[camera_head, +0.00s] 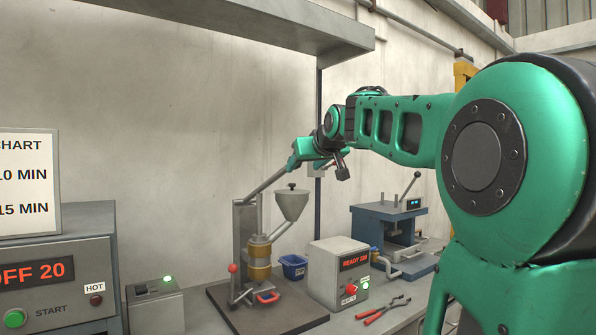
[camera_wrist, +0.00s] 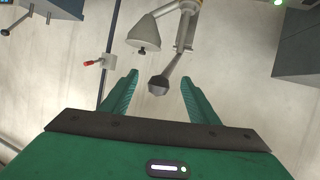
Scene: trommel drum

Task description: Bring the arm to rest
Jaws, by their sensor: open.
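My green arm reaches from the right of the head view to my gripper (camera_head: 300,160), which is high above the bench, in front of the wall. In the wrist view my gripper (camera_wrist: 160,77) is open, with a finger on each side. The dark ball knob (camera_wrist: 158,85) of a grey lever shows between the fingers, with visible gaps on both sides. The lever (camera_head: 263,187) slopes up from a press-like machine (camera_head: 245,240) toward my gripper. Whether the knob lies in the jaws or beyond them is hard to tell.
The machine has a grey funnel (camera_head: 291,204). An overhead shelf (camera_head: 240,25) hangs above left. A control box (camera_head: 338,272) reading READY, a blue bin (camera_head: 293,267), red-handled pliers (camera_head: 383,310) and a blue-grey lever device (camera_head: 388,222) stand on the bench.

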